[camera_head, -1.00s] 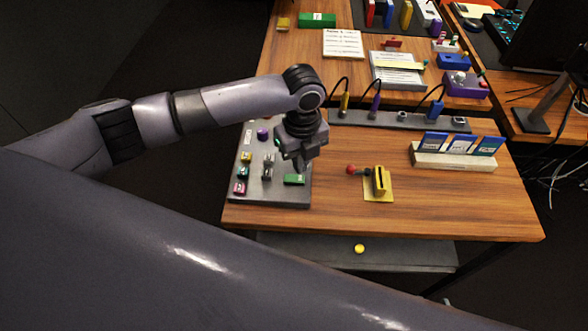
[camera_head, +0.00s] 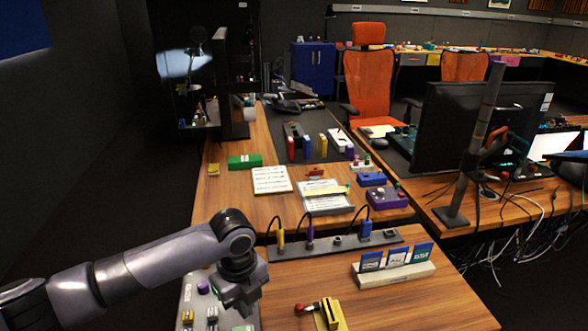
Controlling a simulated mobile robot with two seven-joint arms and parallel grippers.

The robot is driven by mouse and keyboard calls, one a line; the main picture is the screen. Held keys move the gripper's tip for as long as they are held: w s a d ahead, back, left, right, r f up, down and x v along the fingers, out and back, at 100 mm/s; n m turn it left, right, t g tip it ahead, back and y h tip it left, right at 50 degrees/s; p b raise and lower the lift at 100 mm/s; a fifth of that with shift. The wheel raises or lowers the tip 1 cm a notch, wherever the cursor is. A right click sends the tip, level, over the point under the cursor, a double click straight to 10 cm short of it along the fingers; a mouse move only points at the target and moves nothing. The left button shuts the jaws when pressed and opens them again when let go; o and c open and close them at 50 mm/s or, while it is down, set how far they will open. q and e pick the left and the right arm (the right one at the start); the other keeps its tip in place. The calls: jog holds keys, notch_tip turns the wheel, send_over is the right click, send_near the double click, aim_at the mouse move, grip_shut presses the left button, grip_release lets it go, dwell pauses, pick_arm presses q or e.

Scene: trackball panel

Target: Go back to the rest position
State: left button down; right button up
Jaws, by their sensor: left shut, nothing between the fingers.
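My left gripper (camera_head: 241,303) hangs pointing down over the right part of the grey control panel (camera_head: 190,291), at the bottom of the head view. It is shut and holds nothing. My left arm comes in from the lower left. My right gripper is not in view.
A yellow block with a red-knobbed lever (camera_head: 328,315) stands right of the panel. A power strip (camera_head: 338,246) with plugs lies behind, and a card holder (camera_head: 394,274) stands to the right. Monitors (camera_head: 475,120) and loose cables are at the right.

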pick_arm(q)
jog(key=s+d+f+n+t+h, duration=0.1)
jog(key=s+d+f+n+h, duration=0.1)
jog(key=s+d+n, duration=0.3)
jog(key=s+d+f+n+h, duration=0.1)
jog(key=s+d+n+h, duration=0.1)
jog(key=s+n, duration=0.35)
jog(key=s+a+n+t+y, duration=0.3)
jog(key=s+a+n+y, duration=0.1)
jog(key=s+a+n, duration=1.1)
jog(key=w+d+f+m+t+h, duration=0.1)
jog(key=w+f+t+h, duration=0.1)
jog(key=w+f+t, duration=0.4)
notch_tip(320, 180, down, 4)
jog(key=shift+w+d+r, duration=0.15)
jog(key=shift+w+r, duration=0.1)
jog(key=shift+w, duration=0.8)
jog(key=shift+t, duration=0.3)
